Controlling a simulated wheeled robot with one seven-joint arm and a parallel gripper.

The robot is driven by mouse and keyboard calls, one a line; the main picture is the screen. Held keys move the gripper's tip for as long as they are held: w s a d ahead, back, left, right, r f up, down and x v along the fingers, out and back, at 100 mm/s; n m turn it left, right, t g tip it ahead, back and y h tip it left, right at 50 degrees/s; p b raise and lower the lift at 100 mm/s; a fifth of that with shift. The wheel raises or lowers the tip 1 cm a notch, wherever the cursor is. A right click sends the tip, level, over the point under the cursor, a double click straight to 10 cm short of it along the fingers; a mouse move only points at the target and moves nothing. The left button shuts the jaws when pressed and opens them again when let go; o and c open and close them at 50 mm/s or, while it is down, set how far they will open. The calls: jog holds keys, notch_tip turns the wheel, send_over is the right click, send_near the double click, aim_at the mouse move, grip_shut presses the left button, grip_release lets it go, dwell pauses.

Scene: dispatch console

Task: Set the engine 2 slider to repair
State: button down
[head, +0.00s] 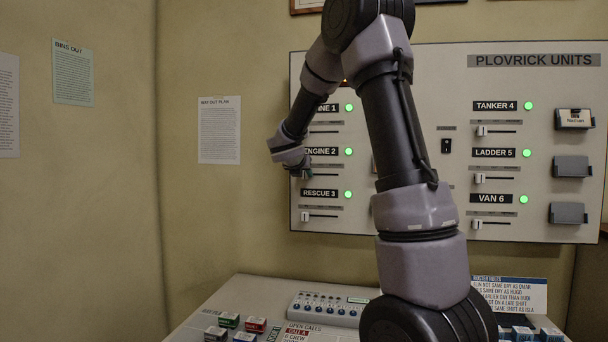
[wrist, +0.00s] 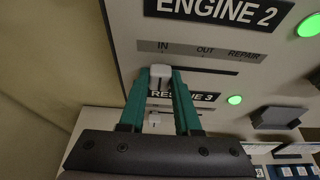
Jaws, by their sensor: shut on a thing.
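The ENGINE 2 slider's pale knob (wrist: 160,71) sits at the left end of its dark slot (wrist: 212,71), under the word IN. OUT and REPAIR are printed farther right on the grey strip (wrist: 203,51) above the slot. My gripper (wrist: 161,80) has its teal fingers shut on this knob, one on each side. In the head view my gripper (head: 301,173) is at the panel, just below the ENGINE 2 label (head: 321,152); there it covers the knob. The green light (wrist: 309,25) beside the label is lit.
The RESCUE 3 slider (wrist: 154,118) is just below, seen partly between my fingers. The ENGINE 1 row (head: 326,108) is above, partly behind my arm. Grey boxes (wrist: 278,117) stick out to the right. The slot right of the knob looks clear.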

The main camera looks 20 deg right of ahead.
dwell(0.7)
jog(key=s+d, duration=0.2)
jog(key=d, duration=0.1)
jog(key=s+d, duration=0.3)
jog(key=d, duration=0.2)
jog(key=shift+s+d, duration=0.3)
jog(key=shift+s, duration=0.1)
jog(key=shift+d, duration=0.1)
jog(key=c, duration=0.6)
grip_release()
jog(key=shift+s+a+r, duration=0.15)
jog(key=shift+s+a, duration=0.1)
send_near(336, 177)
jog(key=v, duration=0.5)
jog(key=shift+s, duration=0.1)
